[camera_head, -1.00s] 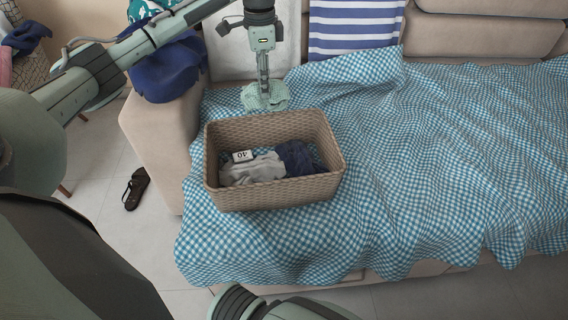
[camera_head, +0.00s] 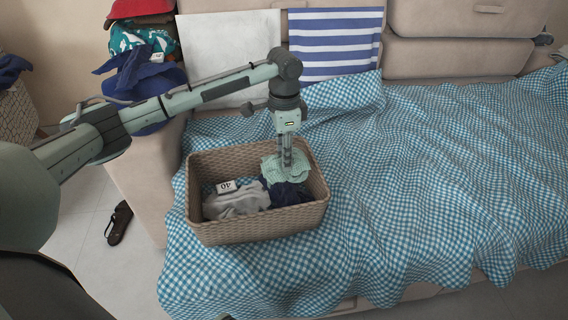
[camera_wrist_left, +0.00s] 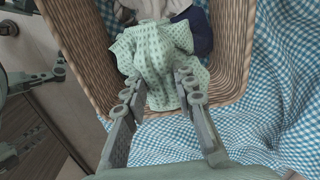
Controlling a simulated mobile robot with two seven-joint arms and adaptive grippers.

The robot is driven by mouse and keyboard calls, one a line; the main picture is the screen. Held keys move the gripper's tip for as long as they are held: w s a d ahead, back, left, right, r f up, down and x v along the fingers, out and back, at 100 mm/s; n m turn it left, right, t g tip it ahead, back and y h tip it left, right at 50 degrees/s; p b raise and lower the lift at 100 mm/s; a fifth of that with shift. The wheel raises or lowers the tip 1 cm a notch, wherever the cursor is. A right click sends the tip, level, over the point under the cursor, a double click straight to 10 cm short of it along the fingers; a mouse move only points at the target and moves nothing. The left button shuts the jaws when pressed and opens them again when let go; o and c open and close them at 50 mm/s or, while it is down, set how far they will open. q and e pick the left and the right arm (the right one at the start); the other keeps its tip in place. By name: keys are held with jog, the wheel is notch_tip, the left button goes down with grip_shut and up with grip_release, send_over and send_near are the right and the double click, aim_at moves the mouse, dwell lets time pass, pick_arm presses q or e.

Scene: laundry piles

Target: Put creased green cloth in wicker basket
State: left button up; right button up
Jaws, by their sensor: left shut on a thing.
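The creased green cloth (camera_head: 285,169) is pale green with a small pattern. My left gripper (camera_head: 286,160) is shut on it and holds it inside the wicker basket (camera_head: 256,229), at the right back part. The cloth hangs over dark blue cloth in the basket; I cannot tell whether it rests on it. In the left wrist view the green cloth (camera_wrist_left: 155,60) is bunched at the fingertips of the left gripper (camera_wrist_left: 160,88), within the basket's walls (camera_wrist_left: 232,45). My right gripper is not in view.
In the basket lie a grey cloth (camera_head: 236,203), a dark blue cloth (camera_head: 291,193) and a white tag reading 40 (camera_head: 226,186). The basket stands on a blue checked cover (camera_head: 430,180) on the sofa. More clothes (camera_head: 140,50) are piled on the left armrest.

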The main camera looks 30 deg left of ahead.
pick_arm(q)
notch_tip(320, 180, down, 3)
jog(key=shift+r, duration=0.1)
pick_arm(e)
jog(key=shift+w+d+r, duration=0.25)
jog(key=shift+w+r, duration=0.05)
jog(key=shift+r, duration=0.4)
pick_arm(q)
jog(key=shift+f, duration=0.2)
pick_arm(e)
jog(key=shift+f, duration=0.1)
